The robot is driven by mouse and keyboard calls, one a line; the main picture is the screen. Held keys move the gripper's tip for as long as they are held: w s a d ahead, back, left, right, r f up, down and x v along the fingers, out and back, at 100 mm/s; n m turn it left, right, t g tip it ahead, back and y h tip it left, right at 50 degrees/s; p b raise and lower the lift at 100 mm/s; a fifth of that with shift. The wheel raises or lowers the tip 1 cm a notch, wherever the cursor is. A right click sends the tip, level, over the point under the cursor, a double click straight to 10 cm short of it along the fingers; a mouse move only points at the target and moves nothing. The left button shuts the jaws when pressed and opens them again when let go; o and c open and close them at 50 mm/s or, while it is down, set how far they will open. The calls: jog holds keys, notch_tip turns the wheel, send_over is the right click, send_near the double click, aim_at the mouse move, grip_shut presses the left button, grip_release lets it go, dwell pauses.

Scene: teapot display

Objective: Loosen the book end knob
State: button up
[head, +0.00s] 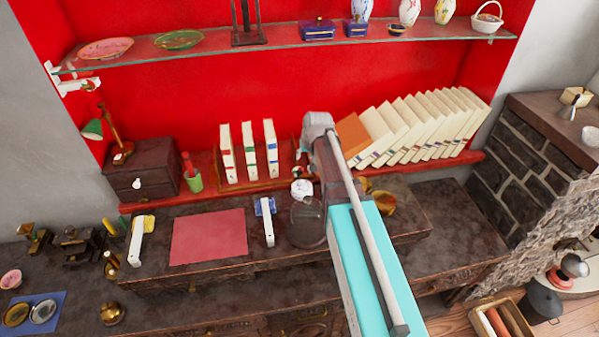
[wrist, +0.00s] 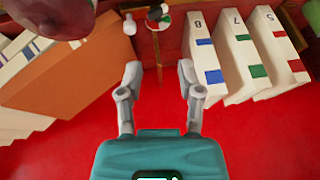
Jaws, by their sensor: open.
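In the wrist view, which appears upside down, a small round piece (wrist: 158,16) coloured black, white, red and green sits at the top middle. A small white knob-like piece (wrist: 130,25) is beside it, left. I cannot tell which is the book end knob. A dark red upright part, perhaps the book end (wrist: 150,48), stands behind them, between the leaning books and the numbered books. My gripper (wrist: 159,72) is open and empty, its two fingers apart below these pieces in the picture. In the head view, my arm hides the gripper and most of this spot.
Three upright books (head: 249,150) stand left of my arm. An orange book (head: 354,136) and several leaning cream books fill the shelf on the right. A green cup (head: 194,182) and drawer box (head: 143,170) are farther left. A red mat (head: 209,237) lies on the desk.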

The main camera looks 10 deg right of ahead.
aim_at(298, 173)
jog(key=shift+b+x, duration=6)
jog(key=shift+x, duration=0.65)
jog(key=c, duration=0.6)
jog(key=shift+c, duration=0.2)
jog(key=o, duration=0.6)
jog(key=shift+o, duration=0.2)
jog(key=shift+s+d, duration=1)
jog(key=shift+d, duration=1.45)
jog(key=shift+s+d, duration=1)
jog(key=shift+d, duration=1.45)
jog(key=shift+s+d, duration=1)
jog(key=shift+d, duration=1.45)
